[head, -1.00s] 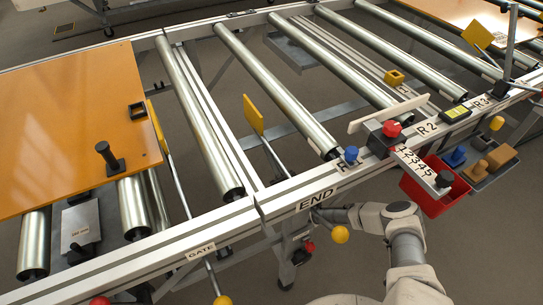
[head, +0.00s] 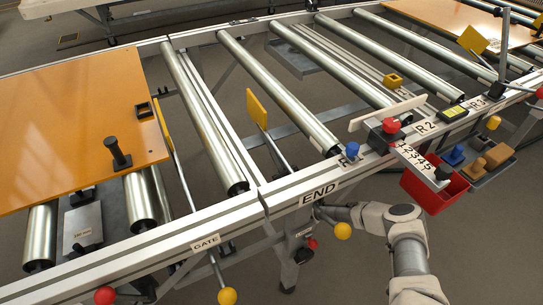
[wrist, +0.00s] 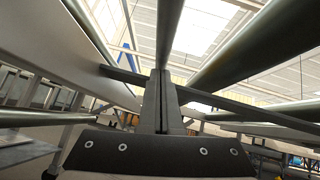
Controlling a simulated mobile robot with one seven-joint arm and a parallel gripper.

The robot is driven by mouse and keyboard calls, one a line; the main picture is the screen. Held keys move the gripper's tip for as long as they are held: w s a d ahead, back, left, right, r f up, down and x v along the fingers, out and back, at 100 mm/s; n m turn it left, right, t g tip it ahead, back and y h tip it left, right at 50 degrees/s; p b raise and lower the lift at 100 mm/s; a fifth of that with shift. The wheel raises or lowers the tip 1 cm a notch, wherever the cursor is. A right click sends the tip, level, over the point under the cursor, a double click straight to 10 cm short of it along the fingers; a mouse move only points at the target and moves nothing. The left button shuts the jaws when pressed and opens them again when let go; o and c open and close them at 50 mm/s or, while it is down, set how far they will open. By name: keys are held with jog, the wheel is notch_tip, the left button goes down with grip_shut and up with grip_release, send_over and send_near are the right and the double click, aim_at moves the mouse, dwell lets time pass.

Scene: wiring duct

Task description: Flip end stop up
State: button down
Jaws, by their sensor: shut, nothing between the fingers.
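The end stop's yellow plate (head: 257,108) sits on a thin rod (head: 277,150) between two rollers, leaning left in the head view. I cannot tell whether it counts as up or down. The front rail carries the END label (head: 319,194). A yellow ball knob (head: 343,231) hangs just below that label. My gripper (head: 320,212) is under the rail, close beside the knob and its lever; its tips are hard to see there. In the wrist view my gripper (wrist: 163,80) is shut and empty, with a thin dark bar passing behind the fingers and rollers above.
A GATE label (head: 206,243) with a yellow knob (head: 227,296) is to the left, near a red knob (head: 104,295). An orange board (head: 80,120) covers the left rollers. A red bin (head: 436,188) and counter strip (head: 420,163) hang at the right.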

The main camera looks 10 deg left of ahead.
aim_at(266, 122)
notch_tip(266, 122, up, 5)
jog(key=p, duration=0.2)
jog(key=shift+s+d+p, duration=0.1)
jog(key=shift+p, duration=0.3)
jog(key=f+b, duration=0.1)
jog(key=f, duration=0.1)
jog(key=w+f+b, duration=0.1)
jog(key=f+b, duration=0.1)
jog(key=f, duration=0.1)
jog(key=shift+w+d+f, duration=0.1)
jog(key=shift+d+f, duration=0.1)
jog(key=s+d+f, duration=0.2)
jog(key=d+f, duration=0.1)
jog(key=f, duration=0.4)
jog(key=shift+s+d+f+b, duration=0.2)
jog(key=shift+s+d+b, duration=0.05)
jog(key=shift+s+b, duration=0.15)
